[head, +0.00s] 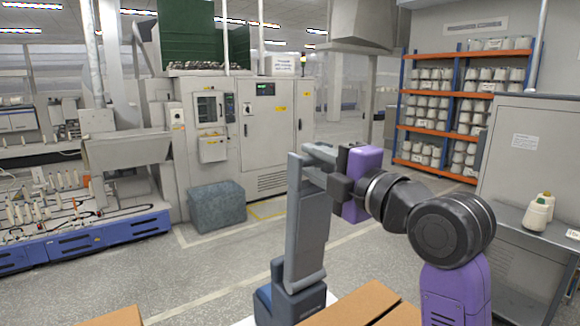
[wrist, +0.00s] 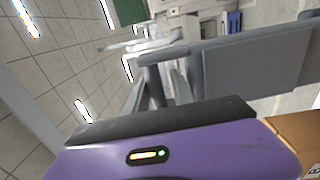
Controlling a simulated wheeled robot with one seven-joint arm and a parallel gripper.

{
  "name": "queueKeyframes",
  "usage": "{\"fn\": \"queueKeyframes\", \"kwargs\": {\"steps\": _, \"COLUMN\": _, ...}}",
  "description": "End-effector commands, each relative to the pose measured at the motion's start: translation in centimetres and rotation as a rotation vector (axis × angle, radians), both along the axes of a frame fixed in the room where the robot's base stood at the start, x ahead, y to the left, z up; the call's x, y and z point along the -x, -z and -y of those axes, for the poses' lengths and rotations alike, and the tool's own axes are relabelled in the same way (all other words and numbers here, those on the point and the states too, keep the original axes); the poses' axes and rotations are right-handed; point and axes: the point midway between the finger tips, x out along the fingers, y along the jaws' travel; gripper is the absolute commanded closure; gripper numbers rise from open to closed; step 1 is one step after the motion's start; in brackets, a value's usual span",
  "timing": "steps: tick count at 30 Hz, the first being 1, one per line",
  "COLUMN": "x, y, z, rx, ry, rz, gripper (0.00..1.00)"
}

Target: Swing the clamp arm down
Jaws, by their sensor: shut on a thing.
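The grey clamp arm (head: 308,225) stands nearly upright on its dark blue base (head: 290,303) in the head view. My gripper (head: 322,172) is at the top of the clamp arm, on its right side, and is shut on the grey handle bar there. In the wrist view the clamp arm (wrist: 255,60) runs off to the right as a flat grey panel. My gripper's fingers (wrist: 165,88) close around the bar at the panel's left end. The exact contact is partly hidden by my gripper body.
Cardboard boxes (head: 355,303) lie low in front, beside the base. A grey side table (head: 545,240) with thread cones stands at the right. An orange and blue shelf (head: 450,130) with cones is at the back. Open floor lies left of the clamp arm.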

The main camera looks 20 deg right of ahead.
Motion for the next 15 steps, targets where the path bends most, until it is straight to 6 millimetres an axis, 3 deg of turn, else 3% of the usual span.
{"fn": "queueKeyframes", "kwargs": {"steps": 1, "x": 0.0, "y": 1.3, "z": 0.1, "rx": 0.001, "ry": 0.000, "rz": -0.028, "gripper": 1.00}}
{"fn": "queueKeyframes", "kwargs": {"steps": 15, "x": 2.4, "y": 1.3, "z": 0.7, "rx": 0.001, "ry": -0.001, "rz": -0.028, "gripper": 1.00}}
